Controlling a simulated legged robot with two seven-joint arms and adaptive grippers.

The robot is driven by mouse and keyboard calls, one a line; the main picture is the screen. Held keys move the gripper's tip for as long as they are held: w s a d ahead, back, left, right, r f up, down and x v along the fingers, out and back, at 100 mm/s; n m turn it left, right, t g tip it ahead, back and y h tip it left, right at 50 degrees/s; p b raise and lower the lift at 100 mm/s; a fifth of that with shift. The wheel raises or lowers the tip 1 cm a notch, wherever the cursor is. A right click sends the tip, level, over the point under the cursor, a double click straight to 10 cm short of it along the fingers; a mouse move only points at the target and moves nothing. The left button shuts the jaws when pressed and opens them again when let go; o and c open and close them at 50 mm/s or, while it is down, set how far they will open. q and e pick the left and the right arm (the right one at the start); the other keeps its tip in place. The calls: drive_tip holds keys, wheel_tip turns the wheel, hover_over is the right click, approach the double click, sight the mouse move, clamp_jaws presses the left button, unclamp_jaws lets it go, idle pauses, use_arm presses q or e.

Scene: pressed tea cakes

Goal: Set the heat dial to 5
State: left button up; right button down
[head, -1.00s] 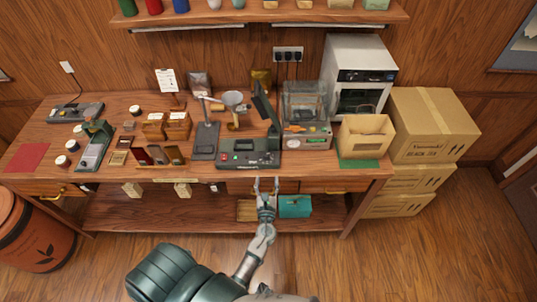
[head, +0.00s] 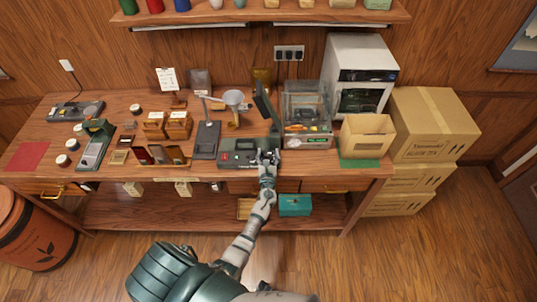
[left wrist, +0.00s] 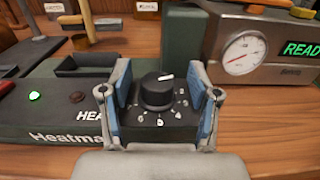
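The heat dial (left wrist: 158,92) is a round black knob with a white pointer mark, on the front of a dark green heat machine (head: 238,148). The pointer mark lies on the knob's far side, tilted slightly right. My left gripper (head: 268,157) is at the machine's front right corner. In the left wrist view its two blue-padded fingers (left wrist: 160,95) stand on either side of the knob, with gaps between pads and knob. My right gripper is not in view.
A green light (left wrist: 35,96) and a dark button (left wrist: 77,97) sit left of the dial. A metal device with a gauge (left wrist: 245,52) and a lit READY display stands to the right. The machine's raised lid (head: 266,103) stands behind the gripper.

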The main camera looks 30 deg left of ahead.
use_arm(q)
drive_tip(key=shift+a+f, duration=0.1)
drive_tip(key=shift+a, duration=0.25)
drive_tip(key=c, duration=1.1)
drive_tip(key=shift+d, duration=0.15)
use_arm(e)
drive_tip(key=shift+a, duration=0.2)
use_arm(q)
drive_tip(key=shift+d, duration=0.1)
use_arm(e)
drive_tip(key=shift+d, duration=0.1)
use_arm(q)
drive_tip(key=shift+f, duration=0.1)
drive_tip(key=shift+m+t+h, duration=0.3)
drive_tip(key=shift+m+h, duration=0.1)
drive_tip(key=shift+h, duration=0.2)
